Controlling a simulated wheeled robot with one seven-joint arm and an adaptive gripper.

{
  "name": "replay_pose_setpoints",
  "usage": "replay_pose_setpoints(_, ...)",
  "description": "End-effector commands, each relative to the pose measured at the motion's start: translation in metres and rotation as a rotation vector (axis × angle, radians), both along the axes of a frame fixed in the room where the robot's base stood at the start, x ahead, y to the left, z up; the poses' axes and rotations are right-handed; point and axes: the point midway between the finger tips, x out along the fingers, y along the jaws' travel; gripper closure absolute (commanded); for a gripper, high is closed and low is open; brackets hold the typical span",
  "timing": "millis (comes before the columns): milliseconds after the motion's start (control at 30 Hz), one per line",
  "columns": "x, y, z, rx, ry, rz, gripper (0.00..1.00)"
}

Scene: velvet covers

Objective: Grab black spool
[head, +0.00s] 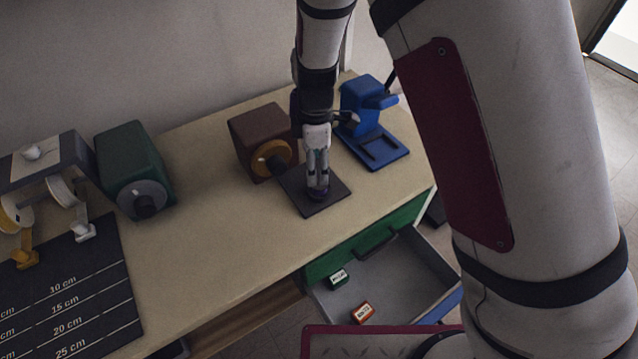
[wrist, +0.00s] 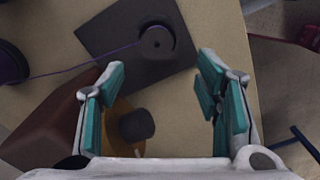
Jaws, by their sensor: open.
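A small dark spool (wrist: 157,40), black to dark purple, sits on a dark square pad (wrist: 115,35). A purple thread runs from it to a larger purple object (wrist: 10,63) at the left edge of the wrist view. In the head view the spool (head: 318,194) shows just under my gripper (head: 318,182), over the pad (head: 334,202). In the wrist view my gripper (wrist: 161,62) is open, its teal-padded fingers apart and nothing between them. The spool lies ahead of the fingertips, roughly in line with the gap. Whether the fingers touch it I cannot tell.
A brown box (head: 254,128) with an orange disc and dark knob stands close left of my gripper. A blue device (head: 362,105) is to the right. A green box (head: 130,160) stands farther left. Below, an open drawer (head: 400,272) holds two small boxes. The table's middle is clear.

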Motion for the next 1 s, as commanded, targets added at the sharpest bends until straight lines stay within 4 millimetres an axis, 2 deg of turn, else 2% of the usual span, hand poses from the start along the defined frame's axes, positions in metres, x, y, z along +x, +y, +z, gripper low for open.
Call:
replay_pose_setpoints(100,0.000,0.000,-0.015,0.000,0.001,0.000,0.42)
replay_pose_setpoints(367,0.001,-0.003,-0.032,0.000,0.001,-0.003,0.42)
replay_pose_setpoints(600,0.005,-0.007,-0.064,0.000,0.001,-0.002,0.42)
replay_pose_setpoints(700,0.005,-0.007,-0.072,0.000,0.001,-0.002,0.42)
replay_pose_setpoints(967,0.005,-0.007,-0.074,0.001,-0.001,-0.001,0.42)
replay_pose_setpoints(1000,0.005,-0.007,-0.074,0.001,-0.001,-0.001,0.49)
